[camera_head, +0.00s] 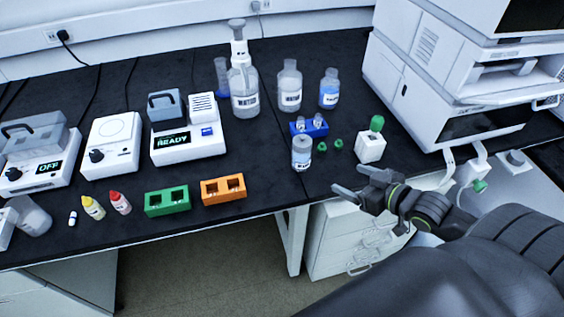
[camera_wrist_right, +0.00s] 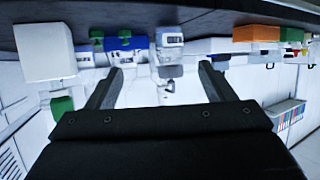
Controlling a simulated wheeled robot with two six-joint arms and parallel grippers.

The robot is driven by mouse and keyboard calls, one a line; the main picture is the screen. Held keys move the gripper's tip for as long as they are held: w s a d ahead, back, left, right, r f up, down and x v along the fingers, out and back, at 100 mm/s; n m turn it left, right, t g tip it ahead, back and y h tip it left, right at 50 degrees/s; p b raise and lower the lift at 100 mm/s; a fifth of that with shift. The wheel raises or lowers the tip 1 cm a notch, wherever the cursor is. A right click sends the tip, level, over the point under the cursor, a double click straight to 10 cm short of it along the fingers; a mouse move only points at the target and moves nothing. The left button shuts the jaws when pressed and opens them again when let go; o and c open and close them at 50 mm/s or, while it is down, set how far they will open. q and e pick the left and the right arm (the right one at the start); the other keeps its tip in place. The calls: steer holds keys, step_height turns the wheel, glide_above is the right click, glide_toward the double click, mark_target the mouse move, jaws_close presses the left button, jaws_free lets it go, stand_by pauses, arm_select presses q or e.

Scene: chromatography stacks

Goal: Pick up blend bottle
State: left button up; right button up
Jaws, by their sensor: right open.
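A small clear bottle with a white label (camera_head: 301,153) stands upright on the black bench near its front edge, in front of a blue rack (camera_head: 318,129). I take it for the blend bottle, but its label is too small to read surely. My right gripper (camera_head: 349,180) is open and empty at the bench's front edge, to the right of the bottle and apart from it. In the right wrist view, which is upside down, the bottle (camera_wrist_right: 170,42) shows beyond the gap between the open fingers (camera_wrist_right: 161,72). My left gripper is not in view.
Two green caps (camera_head: 338,144) lie right of the bottle. A white block with a green top (camera_head: 371,147) stands further right. Larger bottles (camera_head: 289,92) stand behind. Orange (camera_head: 223,197) and green (camera_head: 167,207) racks sit left. Large white instruments (camera_head: 440,85) fill the right.

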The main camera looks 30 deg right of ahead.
mark_target(308, 162)
steer(key=b+x, duration=0.1)
steer(key=x, duration=0.3)
steer(key=a+b+x, duration=0.1)
steer(key=x, duration=0.2)
steer(key=b+x, duration=0.1)
steer(key=x, duration=0.3)
steer(key=shift+w+a+r, duration=0.2)
steer(key=shift+w+r, duration=0.05)
steer(key=shift+w, duration=0.05)
steer(key=shift+a+r+x, duration=0.15)
steer(key=shift+x, duration=1.35)
steer(key=shift+a+r+x, duration=0.15)
steer(key=shift+x, duration=1.3)
steer(key=c, duration=1.2)
steer(key=shift+r, duration=0.1)
